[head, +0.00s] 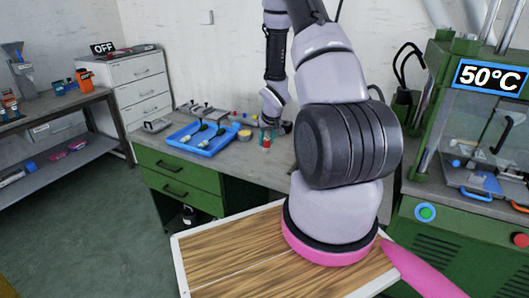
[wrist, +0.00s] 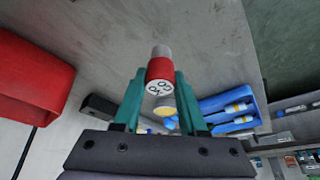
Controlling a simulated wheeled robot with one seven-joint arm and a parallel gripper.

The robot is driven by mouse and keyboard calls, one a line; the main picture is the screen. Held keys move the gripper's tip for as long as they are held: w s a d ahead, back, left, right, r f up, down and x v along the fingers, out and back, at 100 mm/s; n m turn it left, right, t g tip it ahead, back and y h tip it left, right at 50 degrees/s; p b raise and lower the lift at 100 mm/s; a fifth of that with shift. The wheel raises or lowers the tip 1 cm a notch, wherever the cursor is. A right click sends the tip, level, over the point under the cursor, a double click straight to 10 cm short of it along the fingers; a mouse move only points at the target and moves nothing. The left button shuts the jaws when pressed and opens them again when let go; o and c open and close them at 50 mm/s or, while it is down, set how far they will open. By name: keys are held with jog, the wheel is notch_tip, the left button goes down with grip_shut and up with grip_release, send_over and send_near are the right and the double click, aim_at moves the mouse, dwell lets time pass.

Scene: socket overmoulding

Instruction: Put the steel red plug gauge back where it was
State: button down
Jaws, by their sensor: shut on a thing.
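The steel red plug gauge (wrist: 160,68) has a red body with a grey steel end and a pale marked face. It sits between the two teal fingers of my gripper (wrist: 161,80), which is shut on it. In the head view, the red of the gauge (head: 266,143) shows small below my gripper (head: 267,133), over the grey workbench (head: 230,155). I cannot tell whether the gauge touches the bench. The place it came from cannot be made out.
A blue tray (head: 193,145) with several handled tools lies left of my gripper. A yellow-topped pot (head: 244,136) stands close by. Several small coloured pieces are behind. The wrist view shows a red bin (wrist: 35,75) at left. A green press (head: 440,130) reading 50°C stands right.

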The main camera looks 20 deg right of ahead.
aim_at(267, 147)
jog(key=shift+f, duration=2.25)
jog(key=shift+f, duration=0.15)
jog(key=shift+c, duration=2.3)
grip_release()
